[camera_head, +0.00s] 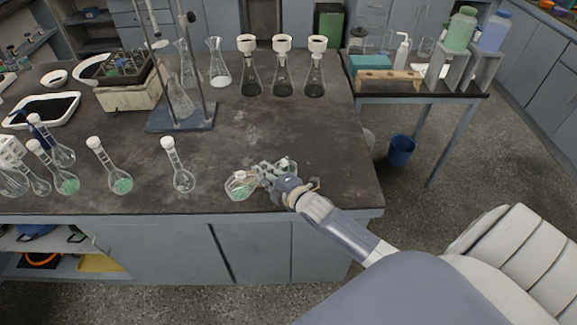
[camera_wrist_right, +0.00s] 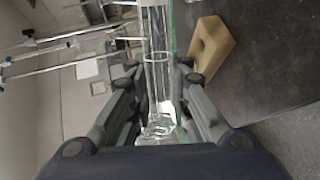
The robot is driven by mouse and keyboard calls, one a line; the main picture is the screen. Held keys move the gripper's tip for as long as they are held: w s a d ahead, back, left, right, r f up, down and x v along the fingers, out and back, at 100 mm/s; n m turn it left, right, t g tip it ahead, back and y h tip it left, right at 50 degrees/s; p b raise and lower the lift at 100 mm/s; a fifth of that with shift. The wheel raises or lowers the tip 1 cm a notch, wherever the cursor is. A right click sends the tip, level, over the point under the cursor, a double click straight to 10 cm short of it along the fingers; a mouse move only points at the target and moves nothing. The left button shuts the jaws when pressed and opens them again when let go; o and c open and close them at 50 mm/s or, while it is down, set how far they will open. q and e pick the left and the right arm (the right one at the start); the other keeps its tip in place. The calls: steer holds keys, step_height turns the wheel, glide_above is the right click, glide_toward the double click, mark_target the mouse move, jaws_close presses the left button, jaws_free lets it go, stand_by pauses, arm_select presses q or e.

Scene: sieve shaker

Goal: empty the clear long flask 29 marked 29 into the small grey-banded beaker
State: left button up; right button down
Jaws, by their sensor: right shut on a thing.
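My right gripper (camera_head: 272,172) is low over the front right of the dark bench, shut on clear glassware. In the right wrist view a clear glass tube (camera_wrist_right: 158,85) runs between the fingers of the right gripper (camera_wrist_right: 160,105). A clear glass vessel (camera_head: 241,186) with green contents shows just left of the gripper; whether it is the held piece I cannot tell. More clear glass (camera_head: 288,165) shows partly hidden behind the gripper. No 29 mark is readable, and I cannot make out the grey-banded beaker. My left gripper is out of view.
Stoppered long-necked flasks stand to the left, the nearest a clear one (camera_head: 178,170). A stand (camera_head: 180,118) and several dark-bottomed flasks (camera_head: 282,80) are behind. A tan block (camera_wrist_right: 212,45) is beside the held glass.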

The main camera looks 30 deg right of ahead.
steer(key=shift+d+r+m+p, duration=0.1)
steer(key=shift+r+m+p, duration=0.25)
steer(key=shift+r+m, duration=0.05)
stand_by(1.2)
